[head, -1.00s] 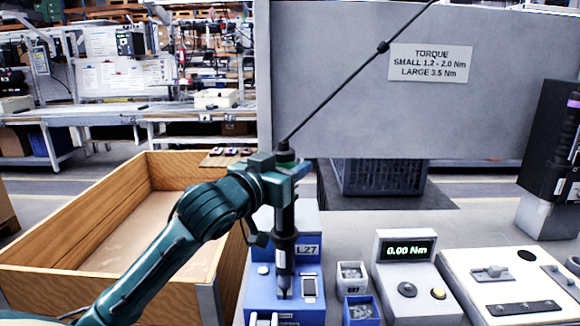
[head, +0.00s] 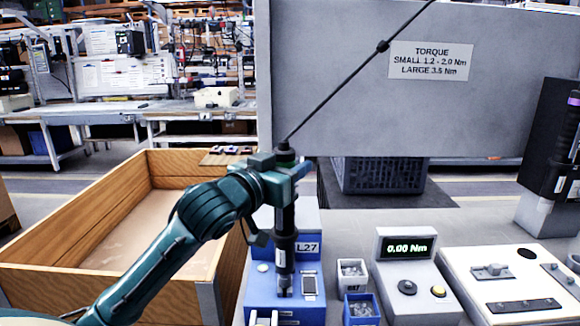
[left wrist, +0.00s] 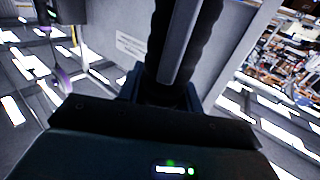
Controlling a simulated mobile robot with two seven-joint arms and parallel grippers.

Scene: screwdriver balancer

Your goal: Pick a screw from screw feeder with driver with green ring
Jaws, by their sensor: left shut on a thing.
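My left gripper (head: 284,172) is shut on a dark upright screwdriver (head: 285,250) that hangs from a thin slanted balancer arm. In the left wrist view the driver's dark body (left wrist: 178,50) rises from my gripper. My right gripper is not in view.
Two small bins of screws, one grey (head: 352,270) and one blue (head: 361,309), stand right of the feeder. Beyond are a torque display (head: 406,248) reading 0.00 Nm and a white fixture plate (head: 500,262). Another driver with a purple ring (head: 573,101) hangs at far right. A wooden crate (head: 60,270) stands left.

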